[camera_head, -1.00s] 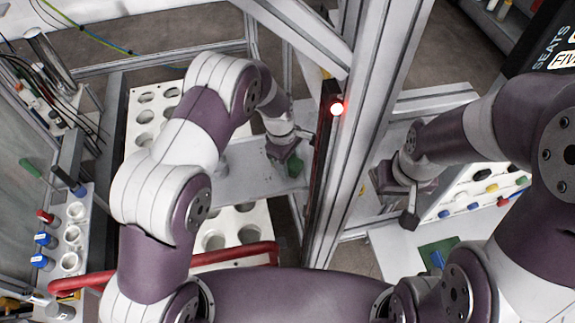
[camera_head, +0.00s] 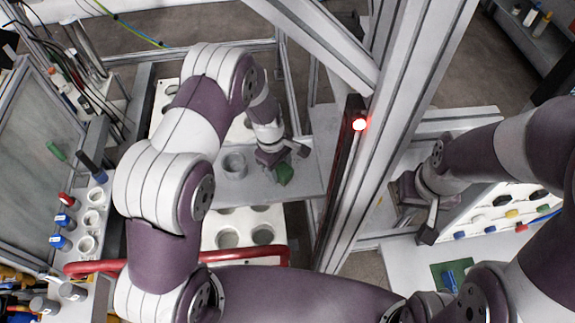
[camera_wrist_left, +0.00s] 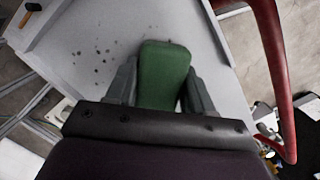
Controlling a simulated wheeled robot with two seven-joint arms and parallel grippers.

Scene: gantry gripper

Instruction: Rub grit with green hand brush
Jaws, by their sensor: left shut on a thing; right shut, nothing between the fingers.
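A green hand brush (camera_head: 284,174) is in my left gripper (camera_head: 281,165), low over a grey plate (camera_head: 245,190) inside the frame. In the left wrist view the brush (camera_wrist_left: 163,72) sits between the two fingers of the left gripper (camera_wrist_left: 162,92). Dark specks of grit (camera_wrist_left: 101,58) lie on the plate left of the brush. Whether the bristles touch the plate is hidden. My right gripper (camera_head: 428,233) is shut and empty beside the right-hand white rack, apart from the brush.
A metal post (camera_head: 390,120) with a red light (camera_head: 359,124) rises between the arms. A red bar (camera_head: 240,255) crosses in front. A white rack (camera_head: 510,215) with coloured pieces is at right.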

